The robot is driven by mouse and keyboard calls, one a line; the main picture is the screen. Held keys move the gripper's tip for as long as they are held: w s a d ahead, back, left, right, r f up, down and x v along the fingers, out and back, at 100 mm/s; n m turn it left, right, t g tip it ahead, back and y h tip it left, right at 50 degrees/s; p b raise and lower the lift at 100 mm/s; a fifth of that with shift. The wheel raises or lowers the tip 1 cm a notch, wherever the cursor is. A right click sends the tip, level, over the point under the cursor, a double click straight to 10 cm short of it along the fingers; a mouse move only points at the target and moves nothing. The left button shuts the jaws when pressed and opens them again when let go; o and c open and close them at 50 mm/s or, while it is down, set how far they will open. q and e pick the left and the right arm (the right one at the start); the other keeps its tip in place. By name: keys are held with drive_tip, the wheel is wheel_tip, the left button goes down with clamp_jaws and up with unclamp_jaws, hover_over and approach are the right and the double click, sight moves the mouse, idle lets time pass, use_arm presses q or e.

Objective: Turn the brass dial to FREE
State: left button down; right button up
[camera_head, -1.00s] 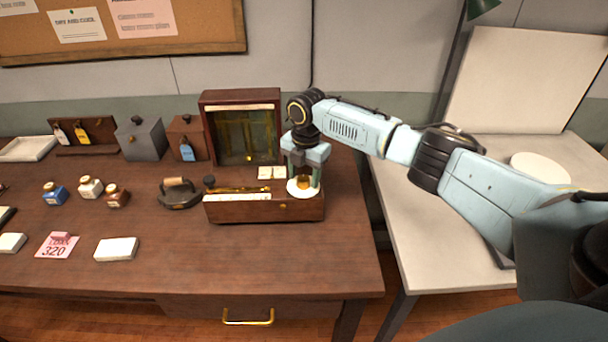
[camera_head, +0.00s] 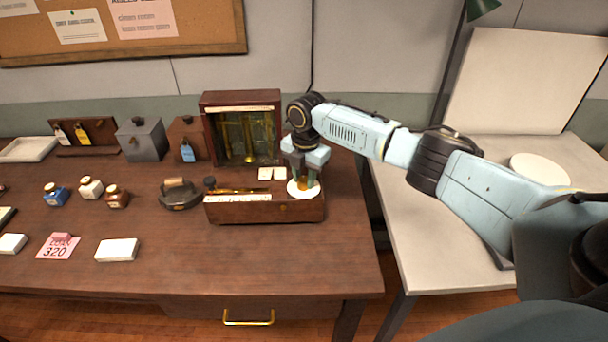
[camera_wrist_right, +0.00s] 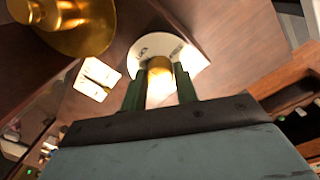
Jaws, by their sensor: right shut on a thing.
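The brass dial (camera_wrist_right: 160,80) stands on a round white plate (camera_head: 301,193) at the right end of a low wooden box (camera_head: 265,212). My right gripper (camera_head: 304,181) points down at the dial, and its green fingers are shut on it, one on each side in the right wrist view (camera_wrist_right: 160,92). The gripper is turned at an angle over the plate. The plate's markings are too small or too covered to read, so I cannot tell the dial's setting. My left gripper is not in view.
A glass-fronted wooden case (camera_head: 242,125) stands just behind the box. A flat iron (camera_head: 179,194) and small ink bottles (camera_head: 117,196) stand to the left. A pale side table (camera_head: 430,230) is at right.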

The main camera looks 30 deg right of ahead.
drive_tip(key=m+p, duration=0.4)
drive_tip(key=shift+r+m+p, duration=0.2)
drive_tip(key=shift+m+p, duration=0.1)
drive_tip(key=m+p, duration=0.2)
drive_tip(key=m, duration=0.1)
drive_tip(key=shift+m, duration=0.3)
drive_tip(key=m+p, duration=0.2)
drive_tip(key=m, duration=0.2)
drive_tip(key=shift+f+p, duration=0.1)
drive_tip(key=shift+p, duration=0.25)
drive_tip(key=shift+m+h+p, duration=0.4)
drive_tip(key=shift+m+p, duration=0.3)
drive_tip(key=shift+m, duration=1.8)
drive_tip(key=shift+w, duration=0.1)
drive_tip(key=o, duration=1)
drive_tip(key=shift+f, duration=0.1)
drive_tip(key=shift+c, duration=0.2)
